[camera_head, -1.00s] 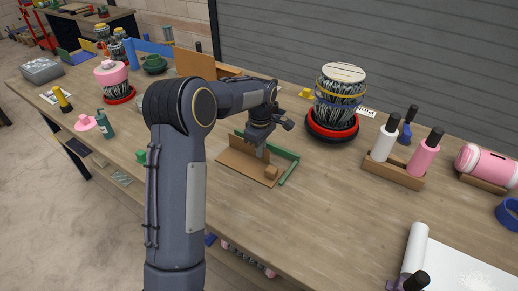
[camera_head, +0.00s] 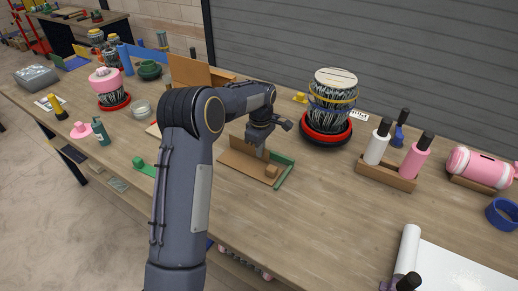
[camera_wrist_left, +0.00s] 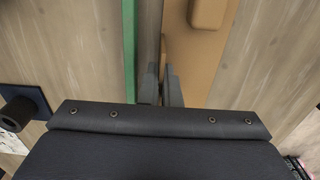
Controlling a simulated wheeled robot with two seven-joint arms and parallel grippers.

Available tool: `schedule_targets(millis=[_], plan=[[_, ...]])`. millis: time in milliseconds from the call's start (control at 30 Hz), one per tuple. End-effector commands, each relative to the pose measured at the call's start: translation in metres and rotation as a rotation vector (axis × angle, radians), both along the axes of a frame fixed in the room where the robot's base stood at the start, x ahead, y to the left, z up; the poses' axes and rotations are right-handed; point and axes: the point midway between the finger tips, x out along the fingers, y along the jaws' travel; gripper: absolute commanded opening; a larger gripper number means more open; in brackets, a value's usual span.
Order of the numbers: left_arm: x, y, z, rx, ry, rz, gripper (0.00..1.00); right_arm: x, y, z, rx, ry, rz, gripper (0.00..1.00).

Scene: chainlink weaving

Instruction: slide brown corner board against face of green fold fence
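The brown corner board (camera_head: 237,165) lies on the table in the middle of the head view, with an upright wall at its back and a small brown block (camera_head: 272,171) on its base. The green fold fence (camera_head: 286,173) stands behind it and along its right end. My left gripper (camera_head: 261,152) reaches down at the board's wall, its fingers close together and shut on it. In the left wrist view the board (camera_wrist_left: 205,55) is to the right of the fingers, and the fence (camera_wrist_left: 130,50) is to the left, with a strip of bare table between. My right gripper is out of view.
A drum on a red ring (camera_head: 329,110) stands behind and right of the fence. A wooden holder (camera_head: 386,174) with a white and a pink bottle is further right. White paper roll (camera_head: 409,250) lies at front right. The table right of the fence is clear.

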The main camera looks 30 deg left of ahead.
Motion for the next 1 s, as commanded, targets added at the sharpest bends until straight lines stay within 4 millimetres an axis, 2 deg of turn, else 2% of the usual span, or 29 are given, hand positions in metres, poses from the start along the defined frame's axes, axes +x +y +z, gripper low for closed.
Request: schedule_targets(millis=[800, 1000], plan=[[0.025, -0.002, 0.001, 0.000, -0.001, 0.001, 0.00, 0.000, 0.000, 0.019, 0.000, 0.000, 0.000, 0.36], [0.026, -0.002, 0.000, 0.000, -0.001, 0.001, 0.00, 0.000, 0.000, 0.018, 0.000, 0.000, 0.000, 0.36]])
